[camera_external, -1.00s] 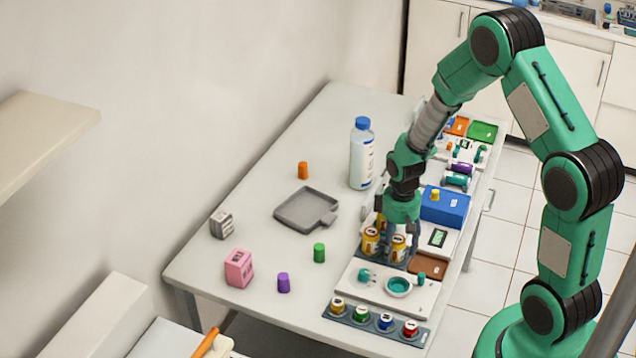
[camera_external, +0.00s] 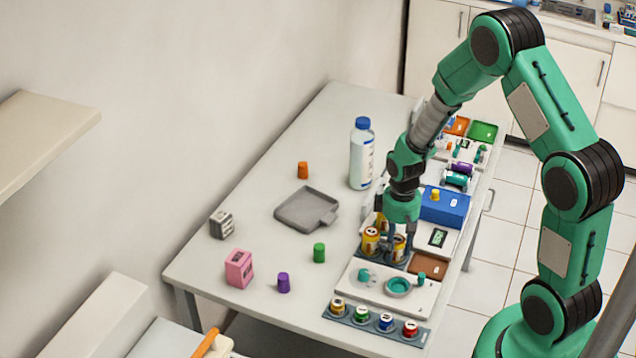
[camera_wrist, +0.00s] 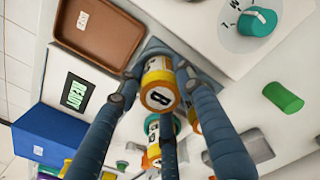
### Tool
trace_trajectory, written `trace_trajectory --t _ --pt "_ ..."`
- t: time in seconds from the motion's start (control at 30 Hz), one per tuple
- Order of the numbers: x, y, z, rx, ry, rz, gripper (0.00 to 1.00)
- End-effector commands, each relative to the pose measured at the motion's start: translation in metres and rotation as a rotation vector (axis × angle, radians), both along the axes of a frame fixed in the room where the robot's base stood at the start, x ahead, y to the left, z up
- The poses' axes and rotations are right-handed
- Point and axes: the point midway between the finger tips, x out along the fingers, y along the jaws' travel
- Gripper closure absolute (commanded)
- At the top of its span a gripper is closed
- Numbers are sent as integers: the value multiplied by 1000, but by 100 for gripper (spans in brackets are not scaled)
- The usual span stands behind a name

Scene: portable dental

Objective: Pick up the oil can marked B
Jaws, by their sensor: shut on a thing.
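The oil can marked B (camera_wrist: 158,97) is yellow with a pale band, and its letter shows on the end facing the wrist camera. It also shows as the front right can in the external view (camera_external: 398,248). My gripper (camera_wrist: 160,84) is shut on this can, with its dark fingers around it. The can is upright in the dark rack (camera_external: 390,263), with no clear gap seen beneath it. Another yellow can (camera_external: 370,241) stands to its left. More cans (camera_wrist: 153,132) are partly hidden behind a finger in the wrist view.
A brown tray (camera_external: 428,264) and a blue box (camera_external: 444,206) are close on the right. A tall bottle (camera_external: 361,155) stands behind. The table's left part has free room among small blocks.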

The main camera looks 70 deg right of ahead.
Motion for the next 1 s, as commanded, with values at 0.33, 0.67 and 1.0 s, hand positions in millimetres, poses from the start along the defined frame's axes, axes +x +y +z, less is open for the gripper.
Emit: trace_trajectory --t 0.33,0.67,1.0 --pt "1 0 25 -1 -2 0 92" --pt "1 -1 76 -1 -2 0 92" --pt "0 0 100 0 0 0 92"
